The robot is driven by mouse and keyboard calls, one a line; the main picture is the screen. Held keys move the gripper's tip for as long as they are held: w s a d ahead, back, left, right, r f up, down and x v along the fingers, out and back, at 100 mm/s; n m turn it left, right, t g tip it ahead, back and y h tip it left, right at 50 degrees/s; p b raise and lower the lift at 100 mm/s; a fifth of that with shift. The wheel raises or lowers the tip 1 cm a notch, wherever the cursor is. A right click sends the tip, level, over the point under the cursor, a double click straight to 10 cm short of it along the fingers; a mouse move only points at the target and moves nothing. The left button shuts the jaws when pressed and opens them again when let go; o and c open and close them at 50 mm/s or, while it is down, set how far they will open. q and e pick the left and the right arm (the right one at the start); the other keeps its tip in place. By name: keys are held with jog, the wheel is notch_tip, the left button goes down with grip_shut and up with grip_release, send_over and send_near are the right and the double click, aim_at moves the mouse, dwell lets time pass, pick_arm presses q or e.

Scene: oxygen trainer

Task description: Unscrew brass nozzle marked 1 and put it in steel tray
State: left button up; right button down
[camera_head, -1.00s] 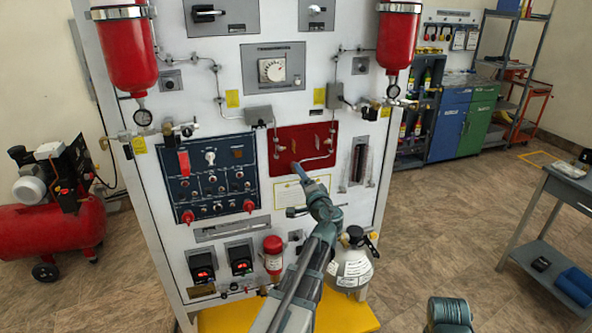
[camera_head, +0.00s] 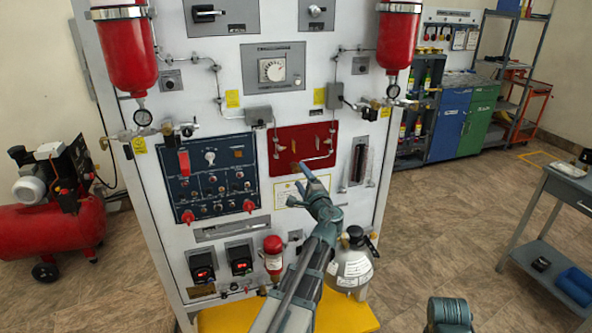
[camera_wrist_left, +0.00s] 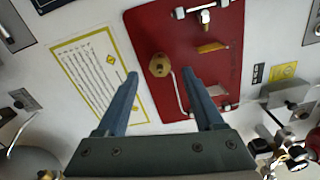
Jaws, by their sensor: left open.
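A round brass nozzle (camera_wrist_left: 159,66) sticks out of the red plate (camera_wrist_left: 180,20) in the left wrist view. Its number cannot be read. My left gripper (camera_wrist_left: 160,78) is open, with a dark blue finger to either side of the nozzle's line and nothing between the tips. Whether the tips reach the nozzle's depth cannot be told. In the head view my left gripper (camera_head: 303,170) is in front of the lower part of the red plate (camera_head: 310,130). I cannot make out a steel tray.
A thin metal pipe (camera_wrist_left: 178,95) and yellow pieces (camera_wrist_left: 213,47) are on the plate close to the nozzle. A grey gas cylinder (camera_head: 352,270) stands below. A grey workbench (camera_head: 560,187) is at the right, with open floor between.

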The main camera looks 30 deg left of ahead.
pick_arm(q)
jog(key=shift+m, duration=0.7)
jog(key=m, duration=0.3)
jog(key=shift+m, duration=1.9)
jog(key=shift+m, duration=0.6)
